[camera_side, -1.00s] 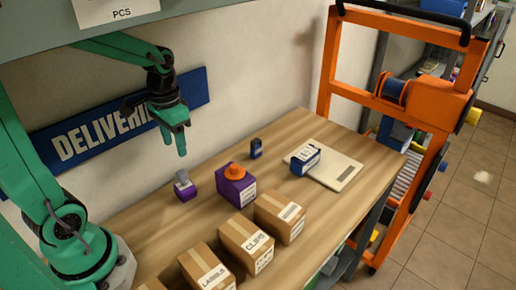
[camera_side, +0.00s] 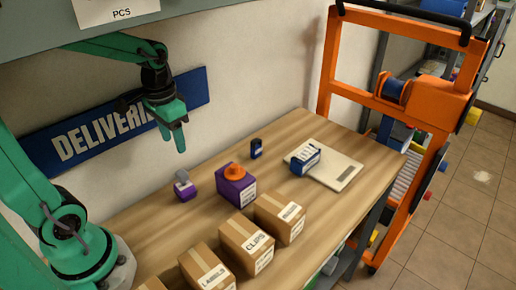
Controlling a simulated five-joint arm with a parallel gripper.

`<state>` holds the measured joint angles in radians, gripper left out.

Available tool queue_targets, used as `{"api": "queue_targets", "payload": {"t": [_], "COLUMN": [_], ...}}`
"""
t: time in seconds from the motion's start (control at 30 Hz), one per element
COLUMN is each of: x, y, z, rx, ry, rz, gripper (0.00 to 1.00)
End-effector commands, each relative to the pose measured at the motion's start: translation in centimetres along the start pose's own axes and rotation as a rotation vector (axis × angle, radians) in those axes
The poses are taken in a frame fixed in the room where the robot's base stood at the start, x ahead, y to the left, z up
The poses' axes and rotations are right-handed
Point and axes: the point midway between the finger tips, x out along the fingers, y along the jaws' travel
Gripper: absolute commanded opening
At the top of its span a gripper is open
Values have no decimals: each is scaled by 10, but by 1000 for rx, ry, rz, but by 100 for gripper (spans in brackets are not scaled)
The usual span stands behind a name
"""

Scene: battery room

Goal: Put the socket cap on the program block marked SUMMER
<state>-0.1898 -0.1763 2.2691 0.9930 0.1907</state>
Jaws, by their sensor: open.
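My gripper (camera_side: 175,140) hangs open and empty above the left part of the table, in front of the wall. A purple block (camera_side: 236,187) with a white label and an orange round piece (camera_side: 235,171) on top stands mid-table. A blue block (camera_side: 305,157) with a white label stands on a pale flat plate (camera_side: 345,174) at the right. A small grey-and-purple piece (camera_side: 184,187) stands on the table below my gripper, apart from it. A small dark blue piece (camera_side: 256,149) stands near the wall. The block labels are too small to read; I cannot tell which piece is the socket cap.
A row of cardboard boxes stands along the front of the wooden table, one marked CLIPS (camera_side: 246,245) and one LABELS (camera_side: 207,269). An orange frame (camera_side: 327,67) stands at the table's right end. A blue DELIVERIES sign (camera_side: 80,140) is on the wall. Bare tabletop lies between the pieces.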

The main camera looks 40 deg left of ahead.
Motion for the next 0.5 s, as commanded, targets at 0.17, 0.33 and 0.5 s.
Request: {"api": "queue_targets", "payload": {"t": [0.17,0.33,0.5], "x": [-20,-39,-54], "y": [14,28,40], "z": [10,23,38], "rx": [3,2,2], "ry": [94,201,308], "rz": [-12,-16,-11], "gripper": [48,48,48]}}
